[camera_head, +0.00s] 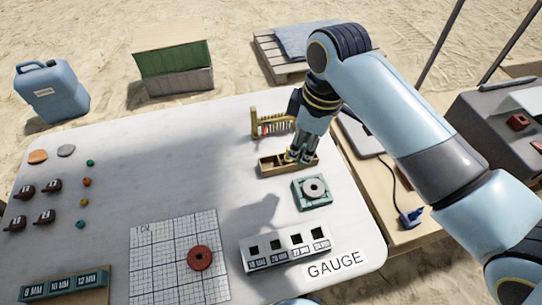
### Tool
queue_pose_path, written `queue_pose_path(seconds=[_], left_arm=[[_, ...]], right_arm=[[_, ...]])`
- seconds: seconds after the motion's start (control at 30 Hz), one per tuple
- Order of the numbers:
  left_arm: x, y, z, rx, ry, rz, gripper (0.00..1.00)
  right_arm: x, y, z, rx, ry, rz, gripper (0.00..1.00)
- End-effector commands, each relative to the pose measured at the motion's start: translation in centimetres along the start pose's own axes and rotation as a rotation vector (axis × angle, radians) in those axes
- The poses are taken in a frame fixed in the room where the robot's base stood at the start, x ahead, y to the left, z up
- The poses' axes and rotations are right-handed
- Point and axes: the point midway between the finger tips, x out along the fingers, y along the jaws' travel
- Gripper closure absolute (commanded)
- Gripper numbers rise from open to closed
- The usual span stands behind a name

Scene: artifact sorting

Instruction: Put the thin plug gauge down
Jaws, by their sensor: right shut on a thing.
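My right gripper (297,154) reaches down from the upper right to a small wooden tray (268,171) on the white table. Its fingers are shut on the thin plug gauge at the tray's right part. The gauge is mostly hidden by the fingers, and I cannot tell whether it touches the tray floor. My left gripper is not in view.
Beside the tray stand a brass rack (256,125) behind and a green block with a round ring (312,190) in front. A slotted white holder (286,247) and GAUGE label (337,263) are nearer. A red disc (200,257) lies on a grid sheet (160,265). The table's middle is clear.

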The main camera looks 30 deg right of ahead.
Motion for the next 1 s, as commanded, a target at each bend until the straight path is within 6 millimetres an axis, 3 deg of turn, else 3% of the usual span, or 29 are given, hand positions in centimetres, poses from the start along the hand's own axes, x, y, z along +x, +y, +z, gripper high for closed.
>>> queue_pose_path(seconds=[0.2,0.4,0.73,1.0], left_arm=[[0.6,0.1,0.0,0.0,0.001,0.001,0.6],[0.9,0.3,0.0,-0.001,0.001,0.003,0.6],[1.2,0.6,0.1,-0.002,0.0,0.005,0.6],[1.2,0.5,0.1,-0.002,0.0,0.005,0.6]], right_arm=[[3.9,2.0,-4.7,0.0,0.001,-0.002,1.0],[5.8,3.0,-6.9,-0.001,0.0,-0.001,1.0],[9.6,3.0,-6.6,-0.001,-0.002,-0.001,1.0],[9.9,3.0,-6.5,-0.001,0.0,0.0,1.0]])
